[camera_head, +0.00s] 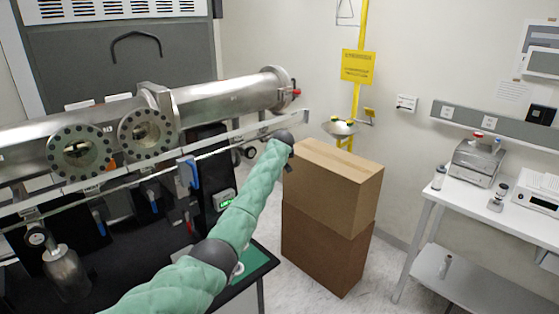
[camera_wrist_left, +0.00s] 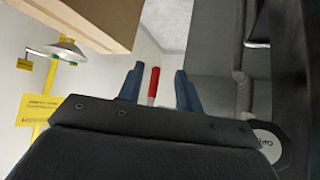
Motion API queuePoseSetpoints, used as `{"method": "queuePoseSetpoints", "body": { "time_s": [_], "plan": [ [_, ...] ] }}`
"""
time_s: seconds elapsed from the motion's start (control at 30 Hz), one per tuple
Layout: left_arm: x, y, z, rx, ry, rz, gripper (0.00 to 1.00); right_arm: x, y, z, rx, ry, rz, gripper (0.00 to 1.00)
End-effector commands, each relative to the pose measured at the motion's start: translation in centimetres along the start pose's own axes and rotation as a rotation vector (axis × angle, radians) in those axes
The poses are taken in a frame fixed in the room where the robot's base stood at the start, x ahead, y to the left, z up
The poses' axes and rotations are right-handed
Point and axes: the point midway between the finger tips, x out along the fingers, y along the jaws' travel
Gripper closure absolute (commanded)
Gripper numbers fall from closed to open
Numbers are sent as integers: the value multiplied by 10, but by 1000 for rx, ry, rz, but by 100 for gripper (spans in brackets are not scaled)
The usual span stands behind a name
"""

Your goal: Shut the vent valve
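A small red handle (camera_head: 296,92) sticks out at the right end of the steel vacuum chamber (camera_head: 225,97); I take it to be the vent valve's. In the left wrist view a red handle (camera_wrist_left: 153,86) shows upright between the two blue fingertips of my left gripper (camera_wrist_left: 158,88). The fingers are apart, with a gap visible on both sides of the handle. I cannot tell how far beyond the fingertips it lies. In the head view my green-sleeved arm reaches up toward the chamber's right end; its gripper is not clearly visible there. My right gripper is in neither view.
Two stacked cardboard boxes (camera_head: 330,190) stand right of the arm. A yellow eyewash station (camera_head: 342,128) is on the wall behind. A metal rail (camera_head: 235,135) runs below the chamber. A white bench (camera_head: 500,205) with instruments stands at right; floor between boxes and bench is clear.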

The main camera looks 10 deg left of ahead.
Motion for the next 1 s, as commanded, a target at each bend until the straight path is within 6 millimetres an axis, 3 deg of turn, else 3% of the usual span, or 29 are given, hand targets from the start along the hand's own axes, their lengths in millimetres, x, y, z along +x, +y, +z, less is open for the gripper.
{"method": "queuePoseSetpoints", "body": {
  "time_s": [0.03,0.43,0.9,1.0],
  "plan": [
    [-6,0,2,0,-1,1,65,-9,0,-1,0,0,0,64],
    [-38,-1,37,0,1,1,65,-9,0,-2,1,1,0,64],
    [-46,-2,44,0,0,0,65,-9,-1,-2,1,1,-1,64],
    [-45,-1,45,7,2,-2,82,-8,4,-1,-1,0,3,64]
  ]
}}
